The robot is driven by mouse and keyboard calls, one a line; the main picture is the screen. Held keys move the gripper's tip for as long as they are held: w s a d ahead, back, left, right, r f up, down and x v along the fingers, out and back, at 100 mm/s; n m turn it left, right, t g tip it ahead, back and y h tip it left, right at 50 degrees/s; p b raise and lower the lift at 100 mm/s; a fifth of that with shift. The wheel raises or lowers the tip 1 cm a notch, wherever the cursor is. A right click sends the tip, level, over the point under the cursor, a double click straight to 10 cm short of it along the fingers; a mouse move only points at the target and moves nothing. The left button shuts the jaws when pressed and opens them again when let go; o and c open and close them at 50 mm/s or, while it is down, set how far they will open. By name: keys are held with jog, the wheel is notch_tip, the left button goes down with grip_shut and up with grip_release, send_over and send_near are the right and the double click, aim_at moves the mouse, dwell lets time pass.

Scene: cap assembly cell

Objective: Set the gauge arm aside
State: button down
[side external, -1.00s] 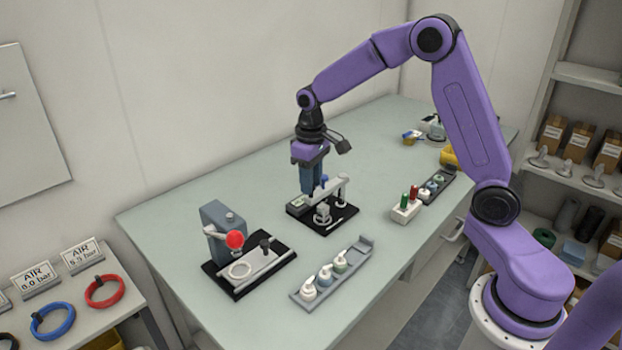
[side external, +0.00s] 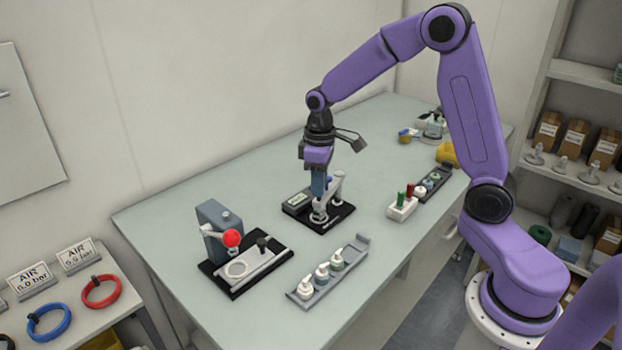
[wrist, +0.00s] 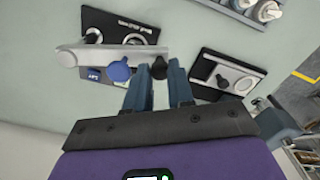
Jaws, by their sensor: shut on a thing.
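The gauge arm (side external: 335,187) is a pale grey bar on a post, standing on a black base plate (side external: 334,224). In the wrist view the bar (wrist: 105,55) crosses above its plate, with a blue knob (wrist: 119,71) along it and a black knob (wrist: 159,68) near its end. My gripper (side external: 318,196) is down at the bar's free end. In the wrist view its fingers (wrist: 161,66) are shut on the black knob. The fingers hide part of the fixture in the side view.
Left is a fixture with a red ball (side external: 232,238) on a black plate. In front lies a grey tray (side external: 350,252) with several small bottles. To the right are a white block with red and green pegs (side external: 402,208) and a dark tray. Bare bench lies between them.

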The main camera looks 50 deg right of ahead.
jog(key=s+d+n, duration=0.9)
jog(key=d+n, duration=0.3)
jog(key=n, duration=0.2)
jog(key=shift+n, duration=0.4)
jog(key=shift+d, duration=0.15)
jog(key=c, duration=1.3)
grip_release()
jog(key=shift+o, duration=0.2)
notch_tip(320, 180, up, 18)
jog(key=shift+f, duration=0.25)
